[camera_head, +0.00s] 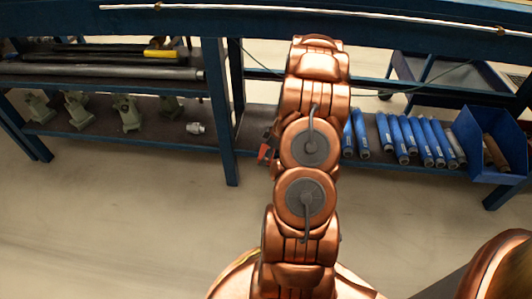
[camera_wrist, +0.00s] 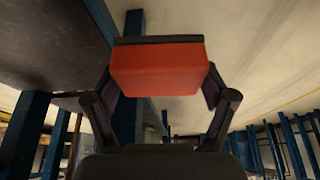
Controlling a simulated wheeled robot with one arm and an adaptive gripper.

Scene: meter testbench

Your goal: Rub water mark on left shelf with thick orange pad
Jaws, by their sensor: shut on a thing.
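The thick orange pad (camera_wrist: 157,69) is a red-orange block with a dark strip along its upper edge. My gripper (camera_wrist: 158,84) is shut on it, one finger at each side. In the head view only a small orange bit of the pad (camera_head: 264,153) shows beside my arm, which hides most of my gripper (camera_head: 270,146). The left shelf (camera_head: 152,127) is the dark lower board of the blue bench, left of my gripper. I cannot make out a water mark on it. In the wrist view a dark board (camera_wrist: 50,35) fills the upper left, apart from the pad.
Several grey-green vises (camera_head: 128,113) and a small metal fitting (camera_head: 195,128) stand on the left shelf. A blue upright post (camera_head: 221,115) bounds it on the right. Several blue cylinders (camera_head: 402,138) and a blue bin (camera_head: 482,150) are on the right shelf. The floor in front is clear.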

